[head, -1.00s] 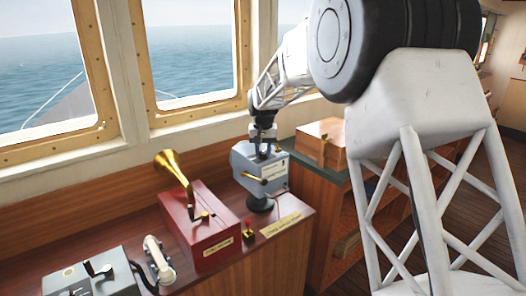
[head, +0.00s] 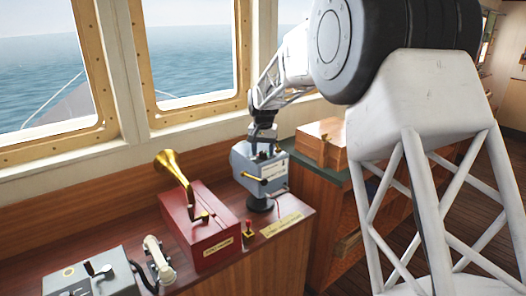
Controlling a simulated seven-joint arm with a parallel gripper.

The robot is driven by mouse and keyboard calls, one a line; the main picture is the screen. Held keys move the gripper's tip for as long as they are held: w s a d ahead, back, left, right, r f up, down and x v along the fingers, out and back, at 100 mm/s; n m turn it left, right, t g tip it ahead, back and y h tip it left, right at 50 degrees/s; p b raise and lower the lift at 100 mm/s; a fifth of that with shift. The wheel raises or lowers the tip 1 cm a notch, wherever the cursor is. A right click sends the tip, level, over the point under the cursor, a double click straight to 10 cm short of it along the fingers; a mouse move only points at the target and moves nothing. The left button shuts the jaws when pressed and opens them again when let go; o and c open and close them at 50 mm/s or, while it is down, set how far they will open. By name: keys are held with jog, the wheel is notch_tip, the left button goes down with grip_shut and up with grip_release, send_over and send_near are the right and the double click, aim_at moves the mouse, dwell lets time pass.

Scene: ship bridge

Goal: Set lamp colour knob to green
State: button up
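A grey-blue box (head: 246,174) on a round dark foot stands on the wooden console, with a yellow lever on its front and a small label. My gripper (head: 264,152) points down at the top of this box, at or very near its upper face. The fingertips are small and partly hidden, so I cannot tell whether they are open or hold anything. No lamp colour knob can be made out clearly; the top of the box is largely covered by my gripper.
A red box with a brass horn (head: 176,178) stands left of the grey-blue box. A handset (head: 158,258) and grey lever unit (head: 92,272) are at lower left. A wooden box (head: 318,145) is behind right.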

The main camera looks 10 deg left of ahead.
aim_at(263, 152)
dwell(0.3)
jog(key=shift+r, duration=3.9)
